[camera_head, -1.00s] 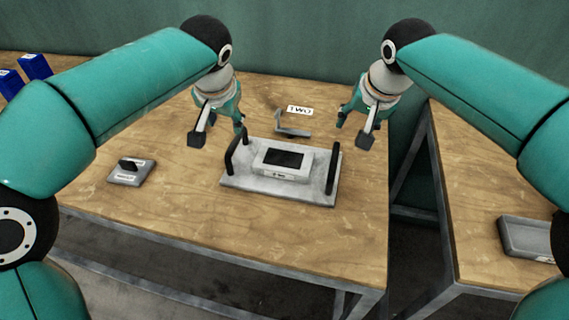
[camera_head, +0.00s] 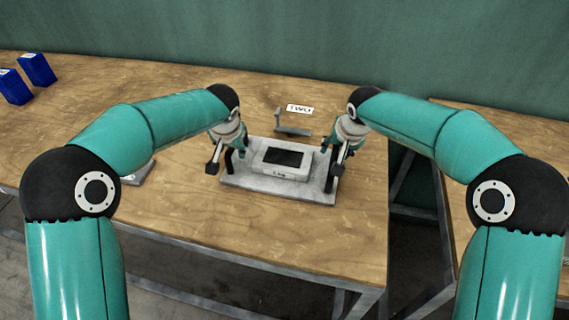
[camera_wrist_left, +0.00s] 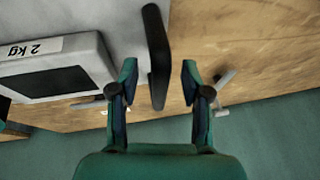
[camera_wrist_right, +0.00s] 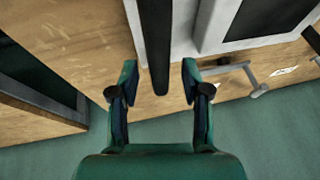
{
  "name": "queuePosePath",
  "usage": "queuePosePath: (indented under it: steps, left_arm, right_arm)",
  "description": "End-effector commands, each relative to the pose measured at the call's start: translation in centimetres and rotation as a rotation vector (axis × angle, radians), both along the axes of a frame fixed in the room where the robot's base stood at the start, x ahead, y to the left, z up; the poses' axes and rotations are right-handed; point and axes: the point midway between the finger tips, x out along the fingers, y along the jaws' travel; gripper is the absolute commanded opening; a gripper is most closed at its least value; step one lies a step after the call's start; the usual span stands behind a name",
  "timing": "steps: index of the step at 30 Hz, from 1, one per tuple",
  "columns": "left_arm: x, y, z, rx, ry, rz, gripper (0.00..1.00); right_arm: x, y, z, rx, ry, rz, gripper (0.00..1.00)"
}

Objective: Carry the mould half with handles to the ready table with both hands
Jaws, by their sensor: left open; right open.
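The mould half (camera_head: 262,187) is a grey plate with a raised block and dark recess, flat on the wooden table, with a black handle at each end. My left gripper (camera_head: 228,160) is open at the left handle; in the left wrist view (camera_wrist_left: 158,80) the black handle (camera_wrist_left: 157,50) stands between its fingers. My right gripper (camera_head: 335,160) is open at the right handle; in the right wrist view (camera_wrist_right: 160,80) the black handle (camera_wrist_right: 156,40) lies between its fingers. Neither gripper visibly grips its handle. Which table is the ready table I cannot tell.
A grey bracket (camera_head: 293,130) and a white "TWO" label (camera_head: 299,109) are behind the mould half. A small grey plate (camera_head: 140,174) is partly hidden by my left arm. Two blue boxes (camera_head: 37,69) stand far left. A second table (camera_head: 439,197) stands right, across a gap.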

Motion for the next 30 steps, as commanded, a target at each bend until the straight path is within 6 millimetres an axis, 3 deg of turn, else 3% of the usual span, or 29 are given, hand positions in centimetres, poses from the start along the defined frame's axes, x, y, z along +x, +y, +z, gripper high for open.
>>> queuePosePath:
  steps: [13,21,30]
  left_arm:
    - [0.34,0.17,-0.74,0.0,0.0,0.001,0.48]
    - [0.32,0.19,-0.73,0.0,0.0,0.001,0.03]
    - [0.31,0.22,-0.73,0.0,0.0,0.002,0.0]
  right_arm:
    - [0.37,0.12,-0.76,0.001,0.0,0.0,0.47]
    - [0.36,0.16,-0.75,0.0,0.0,0.001,0.03]
    - [0.36,0.17,-0.75,0.0,0.0,0.001,0.0]
